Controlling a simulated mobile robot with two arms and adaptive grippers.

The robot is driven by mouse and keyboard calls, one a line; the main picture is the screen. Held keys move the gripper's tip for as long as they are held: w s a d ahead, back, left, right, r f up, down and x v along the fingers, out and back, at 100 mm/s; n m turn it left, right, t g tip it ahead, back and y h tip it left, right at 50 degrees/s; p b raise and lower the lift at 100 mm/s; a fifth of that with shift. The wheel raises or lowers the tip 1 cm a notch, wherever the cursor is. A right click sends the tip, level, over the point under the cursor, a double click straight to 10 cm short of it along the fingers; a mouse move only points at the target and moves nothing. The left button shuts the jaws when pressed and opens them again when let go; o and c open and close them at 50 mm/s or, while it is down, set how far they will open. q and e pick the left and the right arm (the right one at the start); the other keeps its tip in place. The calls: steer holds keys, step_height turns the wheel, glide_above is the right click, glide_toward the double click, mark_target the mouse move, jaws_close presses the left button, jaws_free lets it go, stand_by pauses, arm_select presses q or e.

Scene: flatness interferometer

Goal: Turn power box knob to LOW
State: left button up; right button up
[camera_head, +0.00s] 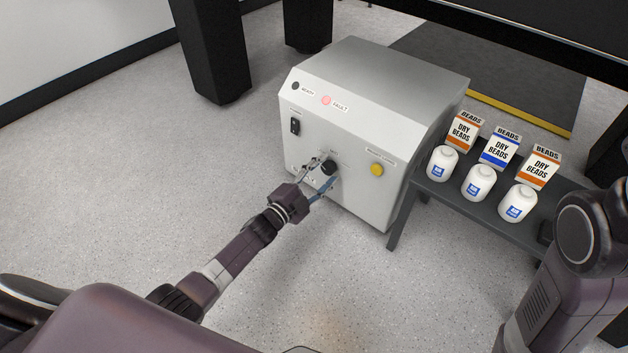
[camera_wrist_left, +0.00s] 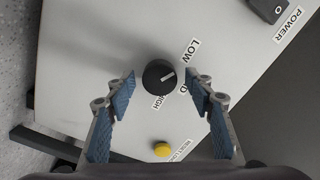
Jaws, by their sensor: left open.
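The power box (camera_head: 365,120) is a pale grey cabinet on the floor. Its black round knob (camera_head: 328,167) sits low on the front panel and also shows in the left wrist view (camera_wrist_left: 158,77). The knob's white mark points right and slightly up, between LOW and a partly hidden label ending in D; HIGH is below the knob. My left gripper (camera_head: 320,180) is open at the knob, its blue-padded fingers (camera_wrist_left: 160,86) on either side, with gaps showing in the wrist view. Contact cannot be told. My right gripper is out of view.
The panel has a power switch (camera_head: 295,127), a lit red FAULT lamp (camera_head: 326,100), a dark READY lamp (camera_head: 295,86) and a yellow button (camera_head: 377,169). A dark bench (camera_head: 440,190) with bead boxes and white bottles stands close on the right. The floor left is clear.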

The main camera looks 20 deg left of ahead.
arm_select(q)
steer(key=v, duration=1.1)
steer(key=shift+s, duration=0.3)
steer(key=shift+a, duration=0.1)
